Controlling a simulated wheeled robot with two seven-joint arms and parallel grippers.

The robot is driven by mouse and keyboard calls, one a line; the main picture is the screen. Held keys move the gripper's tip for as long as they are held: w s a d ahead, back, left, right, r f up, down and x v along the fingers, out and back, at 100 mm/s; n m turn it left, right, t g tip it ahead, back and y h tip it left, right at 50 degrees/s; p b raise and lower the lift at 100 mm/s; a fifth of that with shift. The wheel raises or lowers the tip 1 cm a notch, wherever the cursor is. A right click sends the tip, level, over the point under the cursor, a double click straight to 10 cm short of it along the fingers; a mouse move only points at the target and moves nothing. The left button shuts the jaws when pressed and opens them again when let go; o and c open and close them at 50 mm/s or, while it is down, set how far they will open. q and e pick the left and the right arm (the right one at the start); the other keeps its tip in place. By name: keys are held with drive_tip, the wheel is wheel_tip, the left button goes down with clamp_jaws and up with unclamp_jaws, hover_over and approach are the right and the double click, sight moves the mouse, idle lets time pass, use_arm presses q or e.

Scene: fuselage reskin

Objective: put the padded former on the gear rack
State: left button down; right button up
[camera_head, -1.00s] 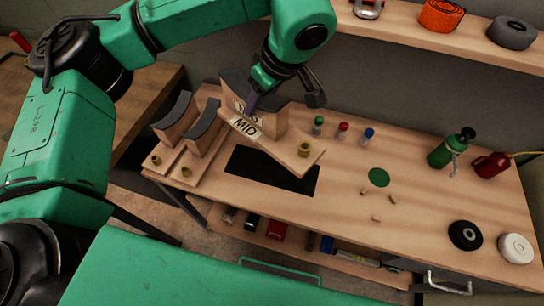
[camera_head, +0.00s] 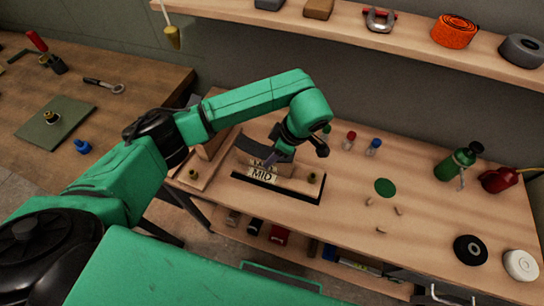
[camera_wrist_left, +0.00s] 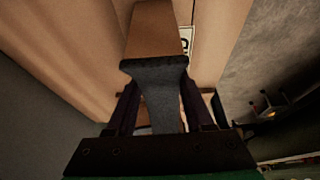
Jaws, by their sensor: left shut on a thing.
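The padded former (camera_head: 301,184) is a wooden piece with a dark curved pad (camera_head: 252,149) and a pale label reading MID. My left gripper (camera_head: 275,158) is shut on it from above. The former sits over the black rectangle (camera_head: 314,199) on the bench, roughly lined up with it; I cannot tell whether its base touches down. In the left wrist view, the dark pad (camera_wrist_left: 155,69) lies between the two fingers, with wood beyond it. No part is clearly marked as the gear rack. My right gripper is out of view.
Another wooden former (camera_head: 197,166) stands at the left, mostly hidden by my arm. Small capped bottles (camera_head: 373,147), a green bottle (camera_head: 458,160) and a red can (camera_head: 498,180) stand toward the right. A wall shelf (camera_head: 400,30) runs behind. Bench space right of the former is fairly clear.

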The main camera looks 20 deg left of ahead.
use_arm(q)
drive_tip(key=shift+f, duration=0.75)
drive_tip(key=shift+c, duration=1.4)
unclamp_jaws()
drive_tip(key=v, duration=1.2)
drive_tip(key=shift+s+r+b, duration=0.1)
drive_tip(key=shift+b, duration=0.2)
